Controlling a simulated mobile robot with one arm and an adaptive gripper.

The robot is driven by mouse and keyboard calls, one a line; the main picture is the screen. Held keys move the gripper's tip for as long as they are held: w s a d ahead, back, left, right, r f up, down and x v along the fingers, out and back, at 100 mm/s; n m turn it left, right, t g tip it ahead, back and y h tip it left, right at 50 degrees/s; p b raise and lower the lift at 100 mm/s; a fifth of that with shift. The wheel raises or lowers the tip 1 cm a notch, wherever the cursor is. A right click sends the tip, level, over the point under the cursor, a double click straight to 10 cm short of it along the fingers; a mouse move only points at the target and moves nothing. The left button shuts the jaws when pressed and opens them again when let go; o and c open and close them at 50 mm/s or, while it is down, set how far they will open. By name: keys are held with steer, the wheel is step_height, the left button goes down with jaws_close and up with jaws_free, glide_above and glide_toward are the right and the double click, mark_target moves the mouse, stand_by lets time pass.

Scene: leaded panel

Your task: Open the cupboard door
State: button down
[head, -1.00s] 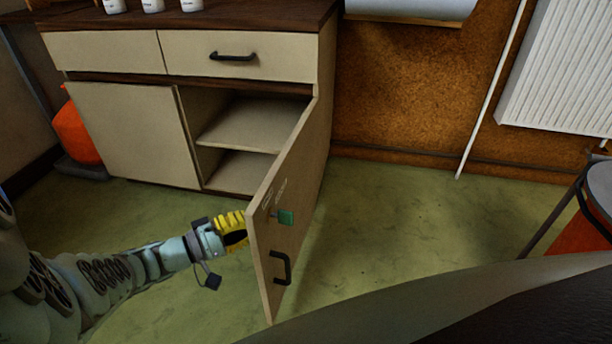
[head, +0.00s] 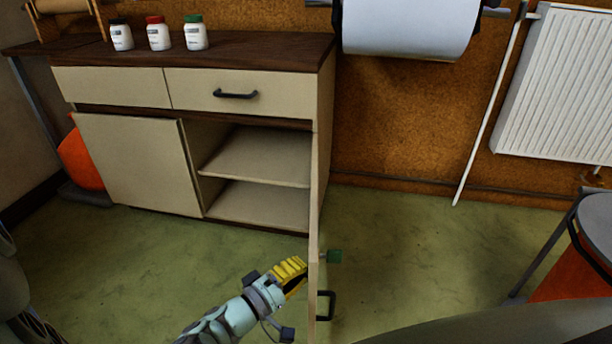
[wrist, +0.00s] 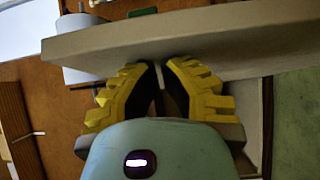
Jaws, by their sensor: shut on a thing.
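The cupboard door (head: 314,235) is a cream panel at the cupboard's right side, standing wide open and nearly edge-on in the head view. Its black handle (head: 328,306) and a small green piece (head: 335,256) are on its outer side. My gripper (head: 300,268) is at the door's inner side, its yellow fingertips close against the panel. In the wrist view the door (wrist: 200,42) crosses just beyond the fingertips (wrist: 160,70). The fingers are shut on a thin pale piece between their tips; what it belongs to is unclear.
The open cupboard compartment (head: 265,155) shows bare shelves. Several white bottles (head: 158,37) stand on the top. Orange items stand at the far left (head: 80,160) and right (head: 580,265). A radiator (head: 560,85) hangs on the wall. Green floor right of the door is free.

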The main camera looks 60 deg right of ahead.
steer(key=shift+n+t, duration=0.6)
steer(key=shift+t, duration=0.3)
steer(key=s, duration=0.1)
steer(key=s+d, duration=0.1)
steer(key=s+d+b, duration=0.1)
steer(key=shift+s+r, duration=0.1)
steer(key=shift+s, duration=0.2)
steer(key=shift+w, duration=0.1)
